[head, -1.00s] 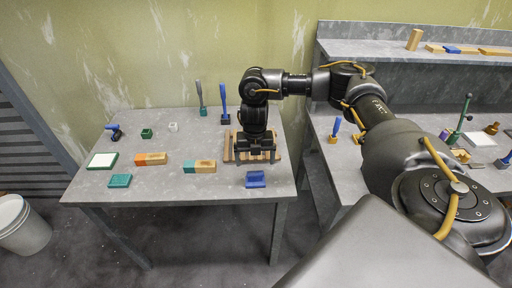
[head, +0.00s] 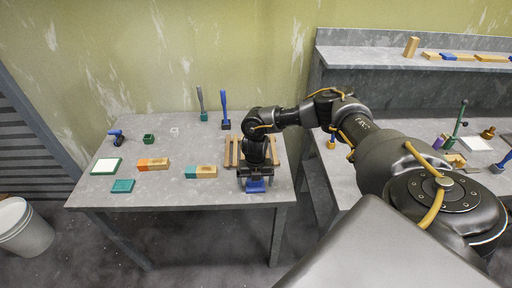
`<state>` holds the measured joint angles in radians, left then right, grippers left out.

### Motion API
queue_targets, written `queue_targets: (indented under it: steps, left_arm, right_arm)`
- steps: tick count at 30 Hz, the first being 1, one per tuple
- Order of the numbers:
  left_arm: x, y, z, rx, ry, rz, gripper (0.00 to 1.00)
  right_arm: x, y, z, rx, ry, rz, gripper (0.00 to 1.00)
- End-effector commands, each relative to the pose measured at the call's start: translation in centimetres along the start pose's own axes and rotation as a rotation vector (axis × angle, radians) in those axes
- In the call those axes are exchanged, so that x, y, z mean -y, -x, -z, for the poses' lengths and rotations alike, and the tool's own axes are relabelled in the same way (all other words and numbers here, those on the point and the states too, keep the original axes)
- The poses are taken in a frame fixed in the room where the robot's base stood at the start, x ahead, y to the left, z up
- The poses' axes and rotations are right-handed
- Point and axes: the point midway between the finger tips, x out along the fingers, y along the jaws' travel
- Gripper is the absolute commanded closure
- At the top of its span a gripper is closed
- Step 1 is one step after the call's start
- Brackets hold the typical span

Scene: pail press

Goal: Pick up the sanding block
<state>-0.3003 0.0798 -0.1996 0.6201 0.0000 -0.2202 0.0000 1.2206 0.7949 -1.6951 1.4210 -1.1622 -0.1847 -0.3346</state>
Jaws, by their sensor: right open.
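A blue block with a raised grip (head: 256,187) lies near the front right edge of the left table. I take it for the sanding block, though I cannot be sure. My right gripper (head: 255,178) points down right over it, with open fingers about its upper part. The gripper hides much of the block, and I cannot tell whether the fingers touch it. My left gripper is not in view.
A wooden slatted rack (head: 233,152) stands just behind my right gripper. Two-tone wooden blocks (head: 207,171) (head: 154,164), a teal block (head: 123,186) and a white-topped green pad (head: 106,166) lie to the left. Upright brushes (head: 225,112) stand at the back.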

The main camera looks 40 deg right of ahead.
Motion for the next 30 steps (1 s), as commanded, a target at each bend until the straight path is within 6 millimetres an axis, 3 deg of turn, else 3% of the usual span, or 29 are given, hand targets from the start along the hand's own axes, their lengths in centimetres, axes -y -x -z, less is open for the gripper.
queue_targets:
  steps: [4, 11, 22, 30]
  left_arm:
    - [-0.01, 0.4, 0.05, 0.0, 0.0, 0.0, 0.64]
    - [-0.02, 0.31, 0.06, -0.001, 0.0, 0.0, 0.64]
    - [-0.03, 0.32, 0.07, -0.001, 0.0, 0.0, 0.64]
    - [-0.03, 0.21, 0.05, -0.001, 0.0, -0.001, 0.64]
  right_arm:
    - [0.07, -1.17, 0.01, 0.0, 0.0, 0.001, 0.06]
    - [0.02, -1.35, 0.0, 0.0, 0.0, 0.0, 0.06]
    - [0.04, -1.32, -0.01, 0.0, 0.0, 0.0, 0.55]
    - [0.03, -1.24, -0.03, 0.0, -0.001, -0.001, 0.56]
